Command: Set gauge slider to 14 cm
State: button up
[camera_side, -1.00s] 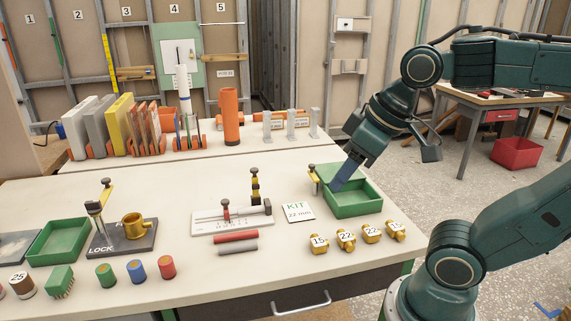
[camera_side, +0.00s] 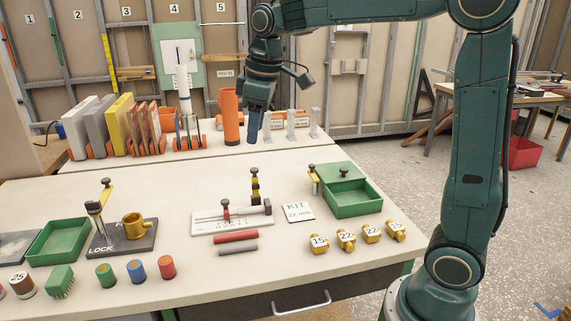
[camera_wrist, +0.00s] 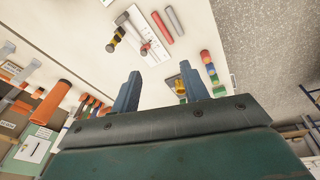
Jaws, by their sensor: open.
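A yellow and black post (camera_side: 255,188) rises behind the gauge. The scale numbers are too small to read. My gripper (camera_side: 254,136) is above the back of the bench, pointing down, beyond and above the gauge. In the wrist view the gripper (camera_wrist: 160,92) is open and empty, and the gauge (camera_wrist: 144,38) shows past the fingers.
A red rod (camera_side: 236,237) and a grey rod (camera_side: 238,248) lie in front of the gauge. An orange tube (camera_side: 230,115) and grey brackets (camera_side: 291,124) stand near my gripper.

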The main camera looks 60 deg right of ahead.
jog(key=w+d+f+n+g, duration=0.1)
jog(key=w+f, duration=0.1)
jog(key=w, duration=0.3)
jog(key=w+d+f+n, duration=0.1)
jog(key=w+f, duration=0.2)
jog(key=w, duration=0.1)
jog(key=n+g, duration=0.1)
jog(key=n, duration=0.1)
send_over(224, 201)
notch_tip(224, 201, down, 6)
jog(key=shift+d+f, duration=0.15)
notch_tip(224, 201, down, 14)
jog(key=shift+r, duration=0.1)
jog(key=shift+c, duration=0.3)
grip_shut()
